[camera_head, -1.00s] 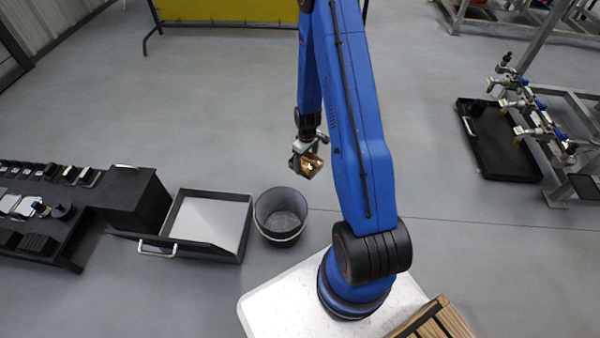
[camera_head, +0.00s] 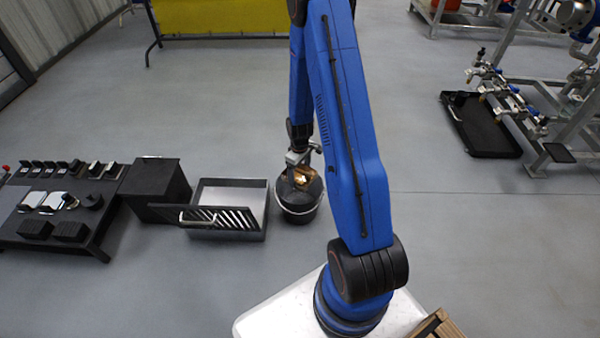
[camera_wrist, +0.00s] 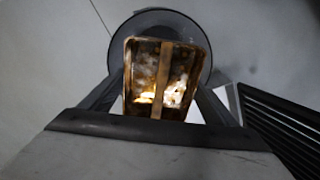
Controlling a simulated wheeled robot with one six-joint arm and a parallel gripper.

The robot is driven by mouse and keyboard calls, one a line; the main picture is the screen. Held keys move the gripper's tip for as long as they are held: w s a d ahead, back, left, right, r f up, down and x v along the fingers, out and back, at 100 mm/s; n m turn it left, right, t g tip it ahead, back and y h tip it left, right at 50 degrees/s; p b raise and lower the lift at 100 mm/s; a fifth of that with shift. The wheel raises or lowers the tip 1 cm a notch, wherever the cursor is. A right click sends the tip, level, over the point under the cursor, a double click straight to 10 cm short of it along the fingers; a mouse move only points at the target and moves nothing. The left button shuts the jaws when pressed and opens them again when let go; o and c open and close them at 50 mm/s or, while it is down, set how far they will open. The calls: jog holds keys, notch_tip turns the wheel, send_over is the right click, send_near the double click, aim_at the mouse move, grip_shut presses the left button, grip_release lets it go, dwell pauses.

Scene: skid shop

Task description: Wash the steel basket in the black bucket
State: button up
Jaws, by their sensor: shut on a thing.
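The steel basket (camera_head: 306,176) is small, open-topped and stained brown and gold. My gripper (camera_head: 300,163) is shut on it. In the wrist view the basket (camera_wrist: 133,75) hangs between the two fingers, with a strap across its open top. The black bucket (camera_head: 299,212) stands on the floor, right of a shallow tray. In the head view the basket overlaps the bucket's mouth. In the wrist view the bucket's round rim (camera_wrist: 203,42) shows behind and around the basket. I cannot tell whether the basket is above the rim or partly inside. The bucket's contents are mostly hidden.
A dark tray (camera_head: 262,228) with a slotted front and handle stands close left of the bucket. A black box (camera_head: 155,190) and a low bench (camera_head: 60,240) are farther left. A pipe skid (camera_head: 510,110) and black pan (camera_head: 485,135) are at right. Floor beyond the bucket is clear.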

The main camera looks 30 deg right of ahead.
jog(key=shift+f, duration=9.6)
